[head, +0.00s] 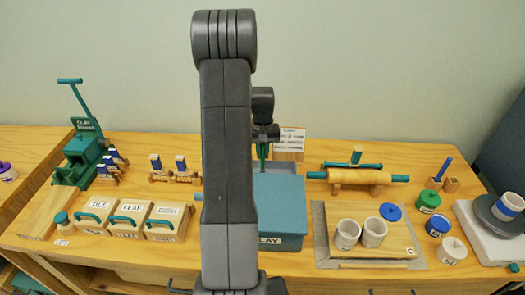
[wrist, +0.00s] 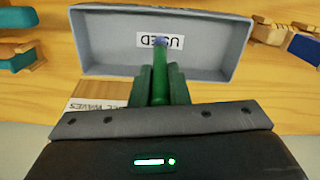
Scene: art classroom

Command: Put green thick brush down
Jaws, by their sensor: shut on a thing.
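My gripper (wrist: 160,92) is shut on the green thick brush (wrist: 160,66), a green handle with a bluish-purple end pointing away from the wrist camera. In the wrist view the brush's far end overlaps a grey tray (wrist: 96,50) with an upside-down label reading "USED". I cannot tell whether the brush touches the tray. In the head view the brush (head: 262,152) hangs upright below my gripper, just behind the teal clay box. The grey tray (head: 281,167) shows only partly there, behind that box.
The teal clay box (head: 280,210) stands in front of the tray. A card (head: 290,140) stands behind it. A rolling pin (head: 358,176) lies to the right, small brush blocks (head: 158,170) stand left. Cups (head: 347,234) and labelled wooden boxes (head: 128,217) fill the front.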

